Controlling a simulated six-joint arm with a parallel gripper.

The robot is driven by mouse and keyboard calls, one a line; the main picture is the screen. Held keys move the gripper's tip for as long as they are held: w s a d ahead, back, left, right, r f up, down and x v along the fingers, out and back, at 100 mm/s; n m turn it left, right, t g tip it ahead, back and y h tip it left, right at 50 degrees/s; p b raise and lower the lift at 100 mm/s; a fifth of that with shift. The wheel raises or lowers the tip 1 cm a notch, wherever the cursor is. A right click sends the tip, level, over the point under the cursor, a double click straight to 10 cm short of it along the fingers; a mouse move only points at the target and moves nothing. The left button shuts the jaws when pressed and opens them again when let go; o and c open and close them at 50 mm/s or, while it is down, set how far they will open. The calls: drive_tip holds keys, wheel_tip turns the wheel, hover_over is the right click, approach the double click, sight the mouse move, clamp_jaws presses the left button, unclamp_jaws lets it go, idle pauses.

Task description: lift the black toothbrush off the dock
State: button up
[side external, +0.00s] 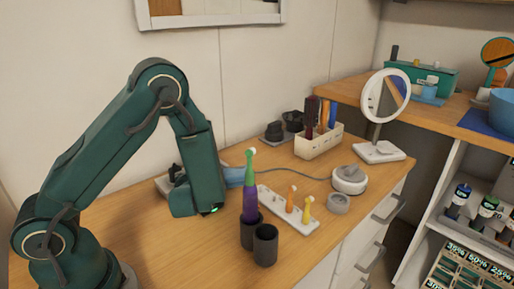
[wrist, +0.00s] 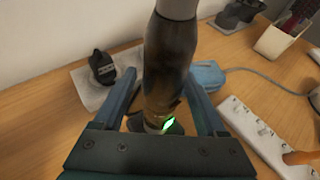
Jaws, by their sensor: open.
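The black toothbrush (wrist: 168,70) stands upright in the wrist view, with a dark handle and a grey upper part. A green light glows at its foot, where a small dark base, seemingly the dock (wrist: 176,128), partly shows. My gripper (wrist: 167,92) is open, with one finger on each side of the handle; I cannot tell whether either finger touches it. In the side view my gripper (side external: 203,205) is low over the table, and the toothbrush is hidden behind my arm. A green glint shows at the gripper's lower edge.
Dark cups (side external: 265,245), one with a purple-and-green toothbrush (side external: 249,190), stand close right of my gripper. A white holder (side external: 305,223) with orange and yellow brush heads lies beyond. A blue object (wrist: 207,75) and a grey pad with a black item (wrist: 102,67) are near.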

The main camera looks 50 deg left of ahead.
drive_tip(key=shift+a, duration=0.1)
clamp_jaws()
drive_tip(key=shift+r, duration=0.15)
wheel_tip(320, 180, up, 10)
idle(0.9)
